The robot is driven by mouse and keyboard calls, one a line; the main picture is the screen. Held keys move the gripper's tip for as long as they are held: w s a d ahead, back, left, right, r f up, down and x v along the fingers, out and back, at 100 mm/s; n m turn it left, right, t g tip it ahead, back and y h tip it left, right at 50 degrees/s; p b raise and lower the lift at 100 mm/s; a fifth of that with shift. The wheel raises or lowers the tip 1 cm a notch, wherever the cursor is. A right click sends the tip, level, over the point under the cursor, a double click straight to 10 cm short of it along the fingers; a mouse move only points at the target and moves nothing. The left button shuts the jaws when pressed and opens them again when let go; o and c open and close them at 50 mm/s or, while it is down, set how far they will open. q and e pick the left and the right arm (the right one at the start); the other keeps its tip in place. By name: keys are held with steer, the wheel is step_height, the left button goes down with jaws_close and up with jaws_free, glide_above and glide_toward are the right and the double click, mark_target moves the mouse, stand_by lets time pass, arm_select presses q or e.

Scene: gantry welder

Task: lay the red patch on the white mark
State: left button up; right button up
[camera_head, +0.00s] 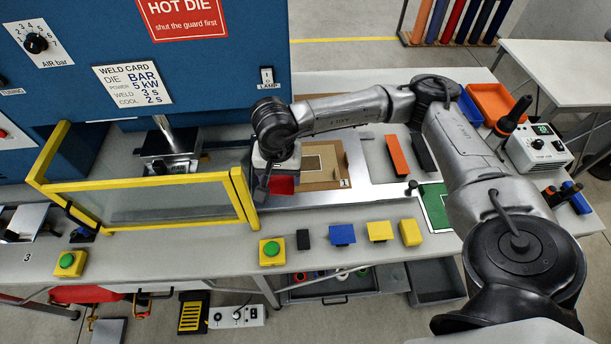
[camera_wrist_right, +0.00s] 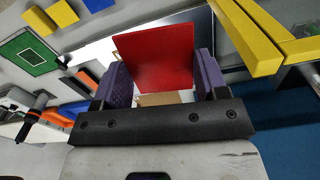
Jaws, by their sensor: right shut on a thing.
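The red patch (camera_head: 283,185) hangs at my right gripper (camera_head: 268,178), to the left of the brown board in the head view. In the right wrist view the patch (camera_wrist_right: 152,55) is a flat red square between the two purple fingers of the gripper (camera_wrist_right: 163,80), which is shut on it. The brown board (camera_head: 335,183) bears a lighter outlined rectangle (camera_head: 312,162); I cannot tell if this is the white mark. A green mat (camera_head: 436,210) with a white outline lies at the right, partly behind my arm. My left gripper is not in view.
A yellow-framed guard (camera_head: 150,228) stands close left of my right gripper, before the blue press (camera_head: 215,60). A green button box (camera_head: 271,252), black, blue and yellow blocks line the front edge. An orange bar (camera_head: 397,155) and black bar lie right of the board.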

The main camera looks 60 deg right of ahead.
steer(key=s+d+f+m+b, duration=0.2)
steer(key=d+f+m+b, duration=1.5)
steer(key=d, duration=0.4)
steer(key=p, duration=0.1)
glide_above(308, 163)
steer(key=shift+n, duration=0.3)
step_height(308, 163, down, 7)
steer(key=shift+f, duration=2.3)
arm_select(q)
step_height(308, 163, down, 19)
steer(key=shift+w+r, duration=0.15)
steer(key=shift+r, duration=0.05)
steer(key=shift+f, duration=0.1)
arm_select(e)
steer(key=shift+f, duration=0.1)
